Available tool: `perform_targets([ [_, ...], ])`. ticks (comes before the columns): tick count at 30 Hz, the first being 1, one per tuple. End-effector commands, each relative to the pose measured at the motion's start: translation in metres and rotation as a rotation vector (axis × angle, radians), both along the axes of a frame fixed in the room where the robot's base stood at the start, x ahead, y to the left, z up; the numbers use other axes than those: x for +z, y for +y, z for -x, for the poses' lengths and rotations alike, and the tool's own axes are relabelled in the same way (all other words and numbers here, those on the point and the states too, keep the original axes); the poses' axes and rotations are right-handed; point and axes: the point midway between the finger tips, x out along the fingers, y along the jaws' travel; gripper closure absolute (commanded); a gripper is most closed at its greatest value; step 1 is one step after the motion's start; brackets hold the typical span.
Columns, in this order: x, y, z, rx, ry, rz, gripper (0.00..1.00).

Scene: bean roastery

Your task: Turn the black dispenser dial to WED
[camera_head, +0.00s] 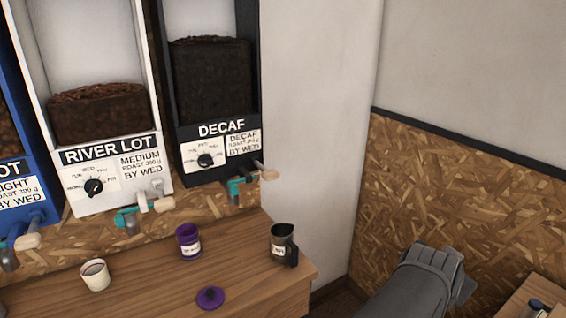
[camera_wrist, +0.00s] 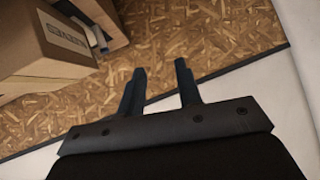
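The black dispenser (camera_head: 214,95), labelled DECAF, stands on the wall above the counter and holds dark beans. Its black dial (camera_head: 204,160) sits on a white plate with day marks below the label; the pointer's exact setting is too small to read. A tag beside it (camera_head: 243,143) reads DECAF, ROAST, BY WED. My gripper shows in the wrist view (camera_wrist: 160,88), with two dark fingers apart and nothing between them. My arm (camera_head: 425,285) is at the lower right of the head view, well away from the dispenser.
A white RIVER LOT dispenser (camera_head: 110,155) with its own dial (camera_head: 93,186) and a blue one (camera_head: 25,180) stand to the left. The wooden counter (camera_head: 150,275) holds a white cup (camera_head: 95,274), purple canister (camera_head: 188,241), purple lid (camera_head: 210,297) and dark pitcher (camera_head: 284,246). A cardboard box (camera_wrist: 45,45) shows in the wrist view.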

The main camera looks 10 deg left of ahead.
Motion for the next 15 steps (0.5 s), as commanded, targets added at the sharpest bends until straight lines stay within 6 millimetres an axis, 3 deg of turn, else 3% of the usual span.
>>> perform_targets([
  [3, 0.015, -0.017, -0.027, -0.038, -0.072, -0.012, 0.68],
  [5, 0.018, -0.017, -0.042, -0.027, -0.102, -0.015, 0.68],
  [11, 0.017, 0.029, -0.087, 0.168, -0.126, 0.066, 0.68],
  [15, 0.014, 0.076, -0.114, 0.356, -0.131, 0.171, 0.68],
])
